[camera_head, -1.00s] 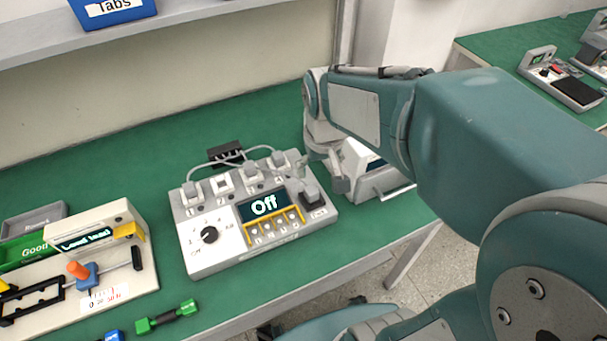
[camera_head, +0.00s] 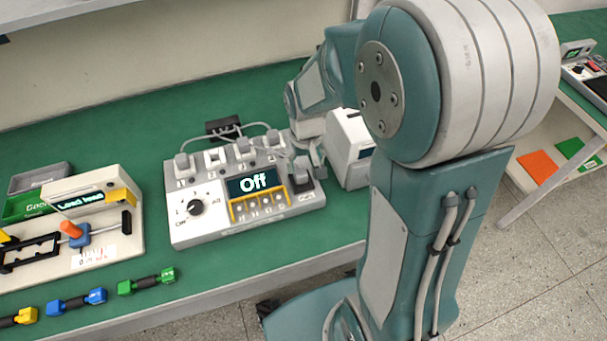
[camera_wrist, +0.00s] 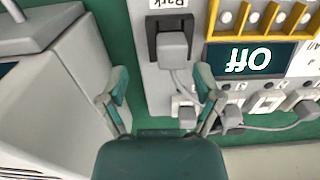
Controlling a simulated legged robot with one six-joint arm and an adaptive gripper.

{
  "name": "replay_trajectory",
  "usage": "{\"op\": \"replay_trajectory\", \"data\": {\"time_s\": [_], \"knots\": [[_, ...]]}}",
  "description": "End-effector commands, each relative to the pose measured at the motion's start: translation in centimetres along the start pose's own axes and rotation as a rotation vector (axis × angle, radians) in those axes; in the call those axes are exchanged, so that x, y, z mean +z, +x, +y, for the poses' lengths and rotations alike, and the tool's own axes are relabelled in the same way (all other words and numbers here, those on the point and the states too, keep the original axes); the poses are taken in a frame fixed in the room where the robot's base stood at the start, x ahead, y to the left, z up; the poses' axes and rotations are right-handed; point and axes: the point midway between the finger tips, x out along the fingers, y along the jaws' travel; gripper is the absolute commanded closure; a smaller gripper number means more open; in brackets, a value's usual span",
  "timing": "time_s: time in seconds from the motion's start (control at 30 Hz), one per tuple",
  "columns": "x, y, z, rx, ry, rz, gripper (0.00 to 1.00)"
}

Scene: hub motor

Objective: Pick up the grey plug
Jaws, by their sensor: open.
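A grey plug (camera_wrist: 173,47) sits in the black socket labelled Park on the hub unit in the wrist view, with a grey cable running from it. The same plug (camera_head: 301,168) shows at the right end of the hub unit (camera_head: 205,236) in the head view. My gripper (camera_wrist: 162,72) is open, with its two fingers apart and nothing between them. The plug lies beyond the fingertips, between their lines and a little toward the right finger. In the head view my gripper (camera_head: 307,150) is just above and behind the plug, partly hidden by my arm.
Other grey plugs (camera_wrist: 232,118) with cables stand in numbered sockets along the hub's back row. The display (camera_head: 255,182) reads Off. A white-grey box (camera_head: 349,140) stands close right of the hub. Dumbbell-like coloured parts (camera_head: 147,282) lie at the front left.

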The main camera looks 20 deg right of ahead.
Motion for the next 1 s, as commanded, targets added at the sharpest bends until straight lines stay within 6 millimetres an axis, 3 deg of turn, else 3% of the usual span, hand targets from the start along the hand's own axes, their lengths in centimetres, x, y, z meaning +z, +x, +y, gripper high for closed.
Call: {"op": "replay_trajectory", "data": {"time_s": [0.2,0.5,0.6,0.7,1.0], "knots": [[-0.1,3.3,-0.7,0.005,-0.003,-0.005,0.17],[-0.2,3.7,-0.3,0.001,-0.002,0.0,0.17],[-0.2,3.7,-0.2,0.0,-0.002,0.0,0.62],[-0.2,3.7,-0.3,0.0,-0.002,0.0,1.0],[-0.1,3.8,-0.5,0.003,-0.002,-0.001,1.0]]}}
